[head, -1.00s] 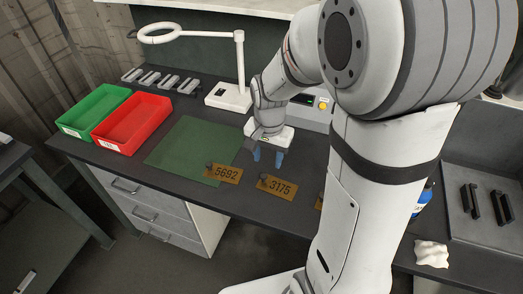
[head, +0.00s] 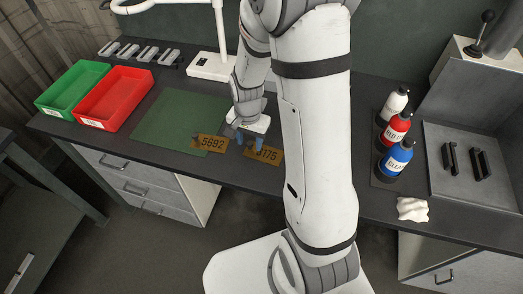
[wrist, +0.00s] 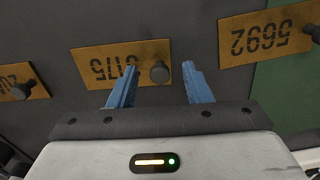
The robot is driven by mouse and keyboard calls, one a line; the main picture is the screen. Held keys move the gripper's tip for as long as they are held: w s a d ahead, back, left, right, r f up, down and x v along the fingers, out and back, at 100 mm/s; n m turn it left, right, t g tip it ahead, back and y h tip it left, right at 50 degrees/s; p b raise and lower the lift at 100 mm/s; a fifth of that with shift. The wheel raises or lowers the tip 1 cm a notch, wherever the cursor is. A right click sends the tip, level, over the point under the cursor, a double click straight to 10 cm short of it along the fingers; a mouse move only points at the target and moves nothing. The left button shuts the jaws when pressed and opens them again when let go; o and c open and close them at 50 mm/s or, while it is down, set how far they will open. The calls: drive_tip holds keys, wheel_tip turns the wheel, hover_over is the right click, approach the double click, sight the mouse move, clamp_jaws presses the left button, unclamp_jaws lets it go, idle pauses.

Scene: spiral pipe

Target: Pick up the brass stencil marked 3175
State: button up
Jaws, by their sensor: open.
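The brass stencil marked 3175 (head: 265,156) lies on the dark bench top, right of the 5692 stencil. In the wrist view the 3175 stencil (wrist: 110,65) appears upside down, with a dark round knob (wrist: 160,72) near its right end. My gripper (head: 248,142) is over the knob end of this plate in the head view and hides part of it. In the wrist view my gripper (wrist: 160,69) is open and empty, its blue fingers on either side of the knob. Whether the fingertips are down at knob height I cannot tell.
The 5692 stencil (head: 210,143) lies close by, overlapping the green mat (head: 165,125). Another brass stencil (wrist: 22,82) is cut off at the wrist view's left. Red (head: 112,98) and green bins stand left. Several bottles (head: 396,130) and a white cloth (head: 412,209) are right.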

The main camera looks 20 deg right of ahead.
drive_tip(key=shift+c, duration=0.4)
clamp_jaws()
